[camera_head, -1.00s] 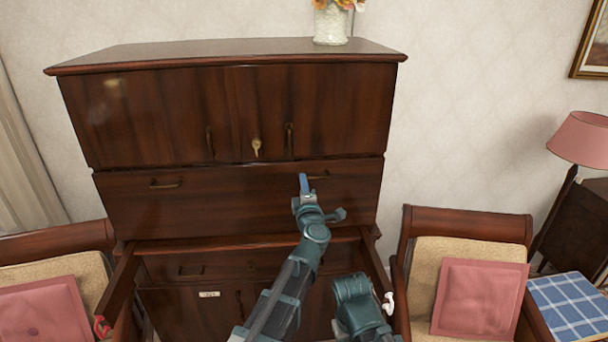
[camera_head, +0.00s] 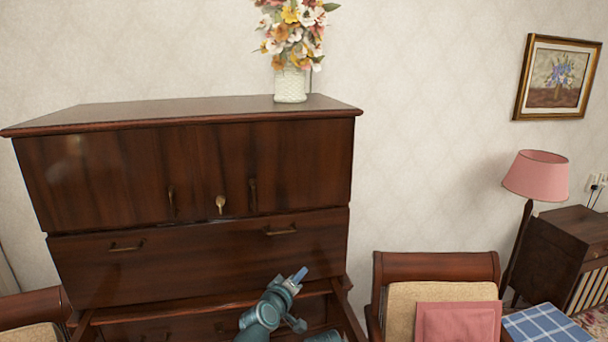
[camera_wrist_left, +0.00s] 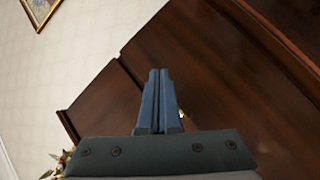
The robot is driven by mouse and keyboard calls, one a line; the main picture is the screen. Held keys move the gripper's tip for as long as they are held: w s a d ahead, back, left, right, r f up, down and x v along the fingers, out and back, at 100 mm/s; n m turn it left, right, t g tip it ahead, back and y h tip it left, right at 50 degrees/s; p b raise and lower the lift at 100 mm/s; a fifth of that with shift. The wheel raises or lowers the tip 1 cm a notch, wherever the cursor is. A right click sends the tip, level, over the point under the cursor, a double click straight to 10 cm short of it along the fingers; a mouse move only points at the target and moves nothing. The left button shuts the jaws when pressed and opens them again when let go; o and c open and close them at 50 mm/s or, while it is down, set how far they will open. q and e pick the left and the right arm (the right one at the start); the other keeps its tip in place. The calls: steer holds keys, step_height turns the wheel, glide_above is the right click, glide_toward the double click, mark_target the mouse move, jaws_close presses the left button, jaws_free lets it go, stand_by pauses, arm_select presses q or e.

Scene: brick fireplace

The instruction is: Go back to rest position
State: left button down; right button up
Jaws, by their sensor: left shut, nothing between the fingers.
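My left gripper (camera_head: 299,274) is at the lower middle of the head view, in front of the wooden cabinet (camera_head: 110,165). Its blue fingers point up and to the right and are shut with nothing between them. The closed fingers (camera_wrist_left: 157,100) also show in the left wrist view, with the cabinet's dark wood (camera_wrist_left: 215,70) behind them. Part of another teal arm link of mine shows at the bottom edge of the head view. My right gripper cannot be made out.
An open drawer or pull-out section (camera_head: 338,290) juts from the cabinet below the gripper. A flower vase (camera_head: 290,84) stands on top. A chair with a pink cushion (camera_head: 458,322), a blue checked cloth (camera_head: 545,322) and a pink lamp (camera_head: 537,175) are at right.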

arm_select(q)
steer(key=s+a+f+m+g+y, duration=0.1)
steer(key=s+a+f+m+g, duration=0.4)
steer(key=s+f+g, duration=0.5)
steer(key=s+a+f+m+g+y, duration=0.1)
steer(key=s+a+f+g+y, duration=0.1)
steer(key=s+a+f+y, duration=0.3)
steer(key=s+a+f+g, duration=0.2)
steer(key=s+a+f, duration=0.1)
steer(key=s+a, duration=0.35)
steer(key=s+d+f+m+b, duration=0.2)
steer(key=s+d+b, duration=0.1)
steer(key=d, duration=0.3)
steer(key=s+d+f+m+y+b, duration=0.1)
steer(key=s+d+f+m+b, duration=0.1)
steer(key=d, duration=0.4)
steer(key=shift+s+f+g+b, duration=0.3)
steer(key=shift+s+f+b, duration=0.1)
steer(key=shift+s+f, duration=0.2)
steer(key=shift+a, duration=0.15)
